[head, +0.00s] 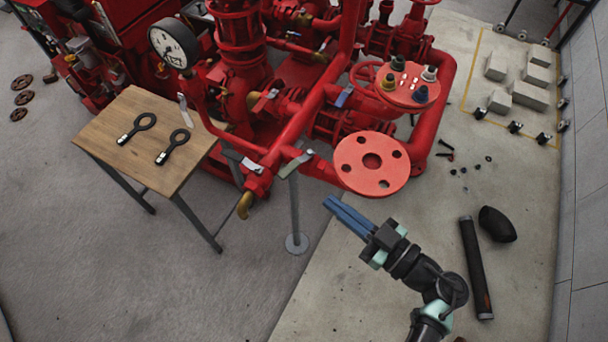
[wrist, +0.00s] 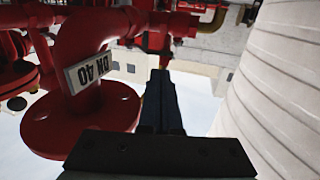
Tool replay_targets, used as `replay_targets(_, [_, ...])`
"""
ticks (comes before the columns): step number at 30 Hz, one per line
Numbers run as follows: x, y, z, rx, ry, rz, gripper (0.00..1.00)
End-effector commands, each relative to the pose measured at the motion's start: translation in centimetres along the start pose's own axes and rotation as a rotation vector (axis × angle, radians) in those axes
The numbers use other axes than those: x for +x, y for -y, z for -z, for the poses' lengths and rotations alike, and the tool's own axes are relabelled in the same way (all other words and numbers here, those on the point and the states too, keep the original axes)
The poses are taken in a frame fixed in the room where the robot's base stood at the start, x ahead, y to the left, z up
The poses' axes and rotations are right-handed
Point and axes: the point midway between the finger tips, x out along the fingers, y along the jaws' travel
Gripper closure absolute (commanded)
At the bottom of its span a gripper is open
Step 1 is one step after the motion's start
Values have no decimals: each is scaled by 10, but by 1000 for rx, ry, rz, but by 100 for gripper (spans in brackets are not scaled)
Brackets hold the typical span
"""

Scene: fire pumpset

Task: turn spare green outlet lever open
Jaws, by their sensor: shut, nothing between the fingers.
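A lever with a pale grey-green handle (head: 296,165) sits on the red pipework in the head view, just left of a large red flange. I take it for the green outlet lever, though its colour is faint. I cannot pick it out in the wrist view. My gripper (head: 331,203) is below and right of that lever, apart from it, under the flange's lower left edge. Its long dark blue fingers lie together, with nothing between them. They also show in the wrist view (wrist: 158,78), pointing toward the red pipes.
The red flange (head: 372,163) stands close above my fingers. A red pipe flange with a "DN 40" plate (wrist: 88,72) is left in the wrist view. A wooden table (head: 110,120) holds two black ring-ended tools. A black cylinder (head: 476,268) lies on the floor at right.

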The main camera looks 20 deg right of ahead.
Motion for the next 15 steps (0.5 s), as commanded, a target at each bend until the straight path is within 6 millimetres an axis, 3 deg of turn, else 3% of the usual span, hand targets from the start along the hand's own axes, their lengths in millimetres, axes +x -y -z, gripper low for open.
replay_targets(6, [47, 0, 0, -2, -2, 3, 100])
replay_targets(15, [80, 0, 1, -1, -1, -1, 100])
